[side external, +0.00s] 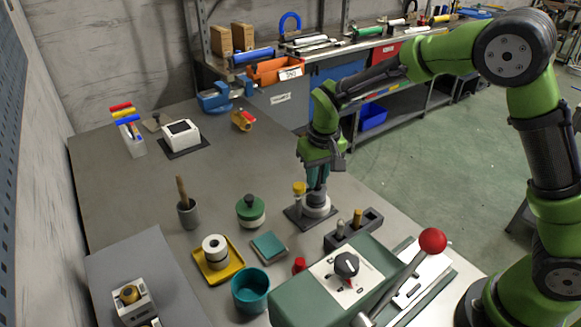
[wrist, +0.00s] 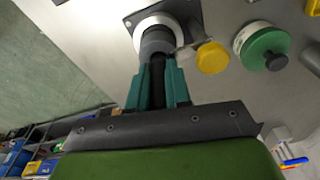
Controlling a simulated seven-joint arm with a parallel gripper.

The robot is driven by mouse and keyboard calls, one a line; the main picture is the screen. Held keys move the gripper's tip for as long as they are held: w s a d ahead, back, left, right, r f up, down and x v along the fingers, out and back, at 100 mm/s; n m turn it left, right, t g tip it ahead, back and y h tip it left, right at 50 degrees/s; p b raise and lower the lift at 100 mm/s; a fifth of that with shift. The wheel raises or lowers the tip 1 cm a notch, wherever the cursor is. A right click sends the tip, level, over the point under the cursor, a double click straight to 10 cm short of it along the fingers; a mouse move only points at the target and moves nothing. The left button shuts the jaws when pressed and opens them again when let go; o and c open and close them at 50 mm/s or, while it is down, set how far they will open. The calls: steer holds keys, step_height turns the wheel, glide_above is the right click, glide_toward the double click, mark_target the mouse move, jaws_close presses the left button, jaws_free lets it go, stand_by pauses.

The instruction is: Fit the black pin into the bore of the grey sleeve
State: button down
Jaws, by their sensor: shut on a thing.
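My gripper (side external: 317,184) is upright over the fixture at the table's right side, with its teal fingers shut on the black pin (wrist: 157,76). In the wrist view the pin shows as a dark strip between the fingers. The grey sleeve (wrist: 157,41) lies straight beyond the fingertips, in line with the pin; it also shows below the gripper in the side view (side external: 317,199). A broad white ring (wrist: 142,37) surrounds the sleeve's foot on a dark base plate (side external: 297,217). The pin's lower end reaches the sleeve's mouth or is hidden there; I cannot tell its depth.
A yellow-topped post (side external: 299,188) stands close beside the sleeve. A dark block with pegs (side external: 352,229) and a green machine with a red-knobbed lever (side external: 433,241) are in front. A green-lidded pot (side external: 250,211) stands to the left.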

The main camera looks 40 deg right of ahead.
steer(key=shift+f, duration=0.2)
steer(key=c, duration=1.1)
jaws_free()
steer(key=shift+s, duration=0.1)
steer(key=shift+o, duration=0.2)
steer(key=shift+a+f, duration=0.15)
steer(key=shift+a, duration=0.05)
steer(key=shift+s+a, duration=0.1)
steer(key=shift+s, duration=0.05)
step_height(320, 180, up, 13)
steer(key=s, duration=0.1)
steer(key=s+d+r+m+t+y, duration=0.1)
steer(key=s+d+r+t, duration=0.1)
steer(key=s, duration=0.8)
steer(key=s+d+r+t+y, duration=0.1)
steer(key=s+d+r+t, duration=0.1)
steer(key=s, duration=0.8)
steer(key=shift+s+d+m+t, duration=0.15)
steer(key=shift+d+m+t, duration=0.35)
steer(key=shift+t, duration=0.4)
steer(key=shift+d, duration=0.1)
